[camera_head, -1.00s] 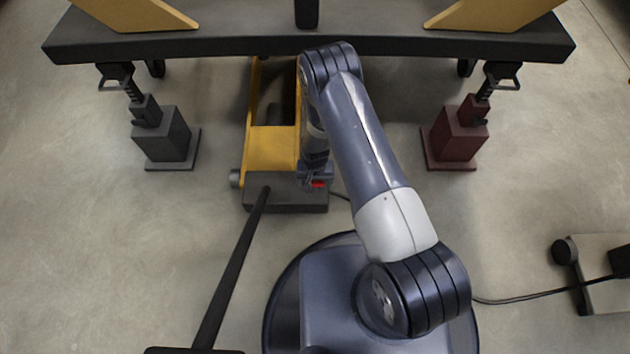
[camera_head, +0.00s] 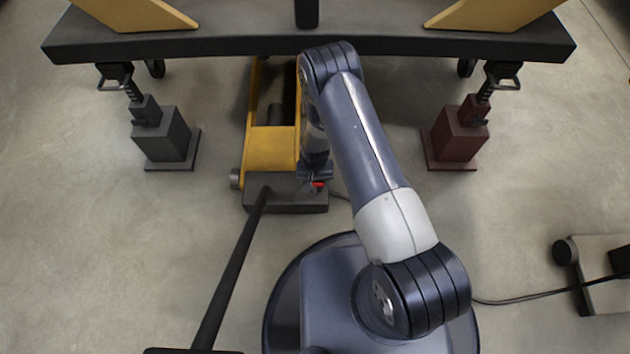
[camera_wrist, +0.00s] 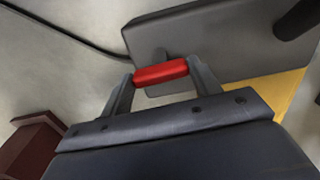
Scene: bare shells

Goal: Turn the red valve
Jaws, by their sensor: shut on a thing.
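The red valve (camera_wrist: 160,73) is a short red bar-shaped handle at the near end of the yellow floor jack (camera_head: 272,150), by its dark end block (camera_head: 290,205). It also shows in the head view (camera_head: 318,185), partly covered by my gripper. My gripper (camera_wrist: 161,80) points down at it. In the wrist view its two fingers are shut on the red valve, one at each end. The valve's stem is mostly hidden behind the handle.
A long black jack handle (camera_head: 232,270) rises toward the front left. A dark beam (camera_head: 220,47) spans above the jack. A grey stand (camera_head: 168,138) and a dark red stand (camera_head: 458,135) flank it. A cable (camera_head: 530,295) runs along the floor at right.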

